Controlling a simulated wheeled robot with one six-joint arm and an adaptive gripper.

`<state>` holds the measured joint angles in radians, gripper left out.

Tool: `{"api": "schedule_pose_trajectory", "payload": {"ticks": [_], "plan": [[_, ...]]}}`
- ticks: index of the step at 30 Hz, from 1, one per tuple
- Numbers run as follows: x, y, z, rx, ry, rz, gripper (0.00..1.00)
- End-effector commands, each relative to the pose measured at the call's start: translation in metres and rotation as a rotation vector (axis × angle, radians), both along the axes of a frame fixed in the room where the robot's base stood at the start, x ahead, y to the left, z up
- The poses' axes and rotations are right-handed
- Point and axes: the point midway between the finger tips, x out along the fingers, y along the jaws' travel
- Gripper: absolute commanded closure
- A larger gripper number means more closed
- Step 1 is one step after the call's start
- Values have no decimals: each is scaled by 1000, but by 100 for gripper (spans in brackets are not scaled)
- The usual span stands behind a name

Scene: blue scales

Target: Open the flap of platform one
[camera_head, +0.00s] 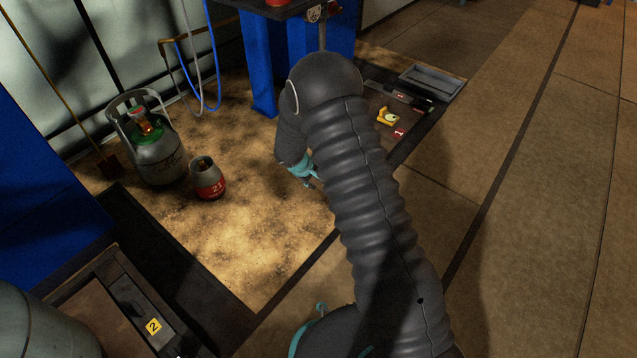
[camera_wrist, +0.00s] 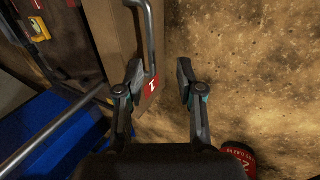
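In the wrist view, a brown panel (camera_wrist: 106,38) carries a grey bar handle (camera_wrist: 151,38) along its right side. A red label with a white 1 (camera_wrist: 152,87) is at the handle's lower end. My gripper (camera_wrist: 162,71) is open, with its fingertips apart. The handle's lower end shows between them, closer to the left fingertip; I cannot tell whether they touch. In the head view my gripper (camera_head: 304,172) is mostly hidden behind my arm. Part of the dark platform (camera_head: 426,124) shows right of my arm, with a small red label (camera_head: 400,133).
A grey-green gas cylinder (camera_head: 158,155) and a small red-and-grey canister (camera_head: 207,180) stand on the sandy floor at left. Blue posts (camera_head: 262,65) stand at the back. A platform with a yellow 2 label (camera_head: 153,326) is at lower left. Open floor lies right.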

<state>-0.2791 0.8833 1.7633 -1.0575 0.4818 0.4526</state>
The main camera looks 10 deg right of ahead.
Motion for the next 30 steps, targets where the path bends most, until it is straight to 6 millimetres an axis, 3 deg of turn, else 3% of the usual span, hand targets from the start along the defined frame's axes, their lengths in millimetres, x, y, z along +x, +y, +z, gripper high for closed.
{"api": "schedule_pose_trajectory", "payload": {"ticks": [4,10,30], "plan": [[-9,10,25,2,-2,1,63],[-16,16,43,0,0,0,63],[-18,17,47,-5,5,10,63]]}}
